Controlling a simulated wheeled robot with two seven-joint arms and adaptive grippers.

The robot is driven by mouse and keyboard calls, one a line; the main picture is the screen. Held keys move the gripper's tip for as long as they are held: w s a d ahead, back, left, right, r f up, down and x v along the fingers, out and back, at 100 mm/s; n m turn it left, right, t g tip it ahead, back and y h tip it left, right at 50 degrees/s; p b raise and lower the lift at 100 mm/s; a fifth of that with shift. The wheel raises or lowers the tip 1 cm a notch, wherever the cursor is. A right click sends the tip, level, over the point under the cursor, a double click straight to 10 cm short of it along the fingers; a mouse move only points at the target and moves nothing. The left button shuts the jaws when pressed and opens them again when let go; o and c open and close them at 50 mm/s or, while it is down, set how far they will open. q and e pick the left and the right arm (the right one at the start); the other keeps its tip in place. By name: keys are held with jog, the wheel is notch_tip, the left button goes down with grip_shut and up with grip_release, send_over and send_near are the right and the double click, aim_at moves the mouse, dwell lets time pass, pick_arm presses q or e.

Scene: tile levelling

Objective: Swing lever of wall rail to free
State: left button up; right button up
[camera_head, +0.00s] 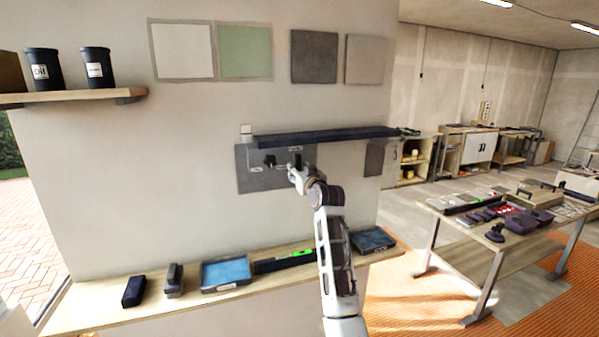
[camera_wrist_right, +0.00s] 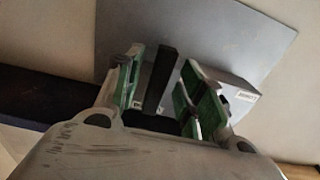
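The wall rail (camera_head: 325,137) is a long dark bar along the wall, above a grey panel (camera_head: 252,182) that also shows in the right wrist view (camera_wrist_right: 205,35). A dark, narrow lever-like bar (camera_wrist_right: 161,80) stands out from the panel. My right gripper (camera_head: 296,170) is at the panel, just below the rail. In the right wrist view its green-padded fingers (camera_wrist_right: 168,92) are open, one on each side of the dark bar, with gaps visible. Whether the far finger parts touch it I cannot tell. My left gripper is not in view.
A wooden shelf (camera_head: 85,308) below carries a blue tray (camera_head: 226,272), a green-marked level (camera_head: 285,262) and dark blocks. Tile samples (camera_head: 183,51) hang above the rail. A worktable (camera_head: 470,228) with tools stands at right. Wall left of the panel is clear.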

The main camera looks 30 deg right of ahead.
grip_shut()
dwell(0.3)
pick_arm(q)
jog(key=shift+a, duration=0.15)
pick_arm(e)
jog(key=shift+d, duration=0.1)
